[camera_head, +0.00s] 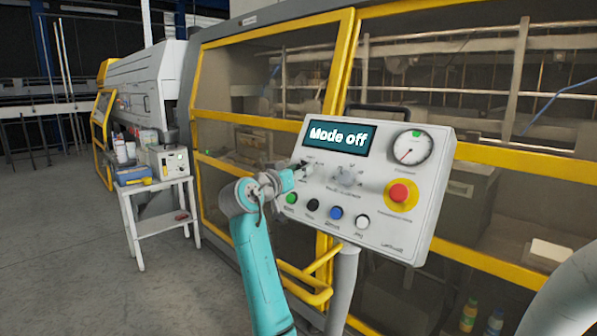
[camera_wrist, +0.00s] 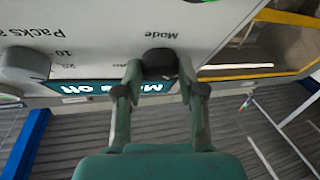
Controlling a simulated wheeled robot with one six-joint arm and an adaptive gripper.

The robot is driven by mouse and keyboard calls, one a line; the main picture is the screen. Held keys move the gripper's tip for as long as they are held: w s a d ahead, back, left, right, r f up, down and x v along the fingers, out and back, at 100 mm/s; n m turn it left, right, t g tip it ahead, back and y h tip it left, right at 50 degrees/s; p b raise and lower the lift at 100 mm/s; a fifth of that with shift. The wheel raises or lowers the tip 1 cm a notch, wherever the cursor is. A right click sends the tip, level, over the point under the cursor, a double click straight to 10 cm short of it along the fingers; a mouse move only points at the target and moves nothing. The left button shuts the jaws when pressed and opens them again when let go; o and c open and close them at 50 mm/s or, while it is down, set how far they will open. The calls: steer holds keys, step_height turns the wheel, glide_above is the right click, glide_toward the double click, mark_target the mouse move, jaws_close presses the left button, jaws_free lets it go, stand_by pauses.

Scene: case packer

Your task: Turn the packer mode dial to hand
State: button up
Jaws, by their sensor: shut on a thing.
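The mode dial (camera_wrist: 160,60) is a dark round knob on the grey control panel (camera_head: 400,240). In the wrist view it sits between the two fingers of my gripper (camera_wrist: 159,76), which is shut on it. In the head view my gripper (camera_head: 300,172) reaches the panel's left side and mostly hides the dial; its pointer direction cannot be told. The display (camera_head: 337,138) above reads "Mode off". It also shows upside down in the wrist view (camera_wrist: 95,91), partly behind the fingers.
A second, grey knob (camera_head: 346,178) is right of the mode dial. A row with a green button (camera_head: 291,199), black button (camera_head: 313,205), blue button (camera_head: 336,213) and white button (camera_head: 362,221) lies below. A red emergency button (camera_head: 399,193) and gauge (camera_head: 411,147) are at right.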

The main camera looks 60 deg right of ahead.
steer(key=m+g, duration=0.1)
steer(key=m, duration=0.1)
steer(key=m+g, duration=0.2)
steer(key=m, duration=0.1)
steer(key=shift+w+m, duration=0.3)
steer(key=m+g, duration=0.1)
steer(key=m, duration=0.1)
steer(key=m+g+y, duration=0.1)
steer(key=m, duration=0.1)
steer(key=m+g, duration=0.1)
steer(key=m, duration=0.1)
steer(key=shift+w+d+g+y, duration=0.1)
steer(key=shift+w+g+y, duration=0.15)
steer(key=shift+g+y, duration=0.05)
steer(key=shift+m, duration=0.4)
steer(key=o, duration=1.1)
steer(key=shift+o, duration=0.2)
steer(key=v, duration=1.2)
steer(key=shift+w+r, duration=0.15)
steer(key=shift+d, duration=0.1)
